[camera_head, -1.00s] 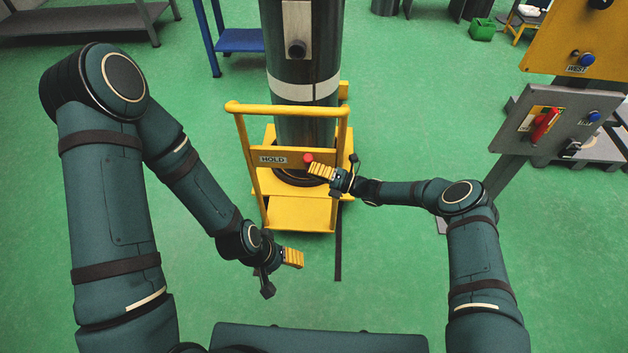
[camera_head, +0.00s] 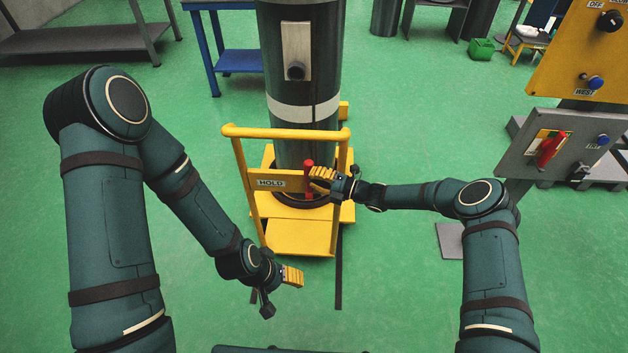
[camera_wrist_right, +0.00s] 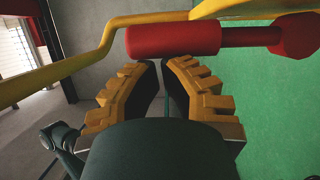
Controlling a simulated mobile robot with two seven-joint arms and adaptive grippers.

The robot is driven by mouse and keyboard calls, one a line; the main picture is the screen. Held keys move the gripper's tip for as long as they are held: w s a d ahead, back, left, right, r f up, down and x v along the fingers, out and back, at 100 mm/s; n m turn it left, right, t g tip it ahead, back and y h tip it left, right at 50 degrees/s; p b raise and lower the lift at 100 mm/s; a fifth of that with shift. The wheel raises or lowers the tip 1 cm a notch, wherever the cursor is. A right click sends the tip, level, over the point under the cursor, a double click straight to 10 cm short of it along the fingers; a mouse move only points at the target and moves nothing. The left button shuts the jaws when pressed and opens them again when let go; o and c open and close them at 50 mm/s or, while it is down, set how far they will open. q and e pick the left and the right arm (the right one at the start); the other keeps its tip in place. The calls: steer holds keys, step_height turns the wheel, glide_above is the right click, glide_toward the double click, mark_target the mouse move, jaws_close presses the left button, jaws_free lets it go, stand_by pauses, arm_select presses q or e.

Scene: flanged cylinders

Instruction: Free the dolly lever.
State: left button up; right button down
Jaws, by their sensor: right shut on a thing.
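The yellow dolly (camera_head: 290,240) stands under the tall dark cylinder (camera_head: 300,80). The red dolly lever (camera_head: 308,180) stands roughly upright at the crossbar, just right of the HOLD label (camera_head: 271,183). My right gripper (camera_head: 318,180) reaches in from the right and is shut on the lever. In the right wrist view, the red grip (camera_wrist_right: 175,40) lies across the tips of my yellow fingers, which hide little of it. My left gripper (camera_head: 293,276) hangs empty over the floor in front of the dolly. Whether its fingers are parted is too small to tell.
A grey panel (camera_head: 530,150) with a red handle (camera_head: 551,149) stands to the right, below a yellow panel (camera_head: 575,60). A blue table (camera_head: 240,62) and a grey bench (camera_head: 80,40) are behind. Green floor is open around the dolly.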

stand_by(0.3)
steer(key=v, duration=1.2)
steer(key=s+a+f+n+g+h, duration=0.1)
steer(key=s+f+n+g+h, duration=0.3)
steer(key=s+n, duration=0.5)
steer(key=s+a+f+n+g+h, duration=0.2)
steer(key=s+f+n+g+h, duration=0.15)
steer(key=s+n, duration=0.55)
steer(key=s+d+r+n+t+h, duration=0.1)
steer(key=s+d+r+n+h, duration=0.1)
steer(key=n, duration=0.7)
steer(key=s+d+r+n+t+h, duration=0.2)
steer(key=s+d+n+h, duration=0.1)
steer(key=s+n, duration=0.4)
steer(key=n+h, duration=0.1)
steer(key=n, duration=0.2)
steer(key=shift+s+d+r, duration=0.15)
steer(key=shift+d+r, duration=0.05)
steer(key=shift+d, duration=0.05)
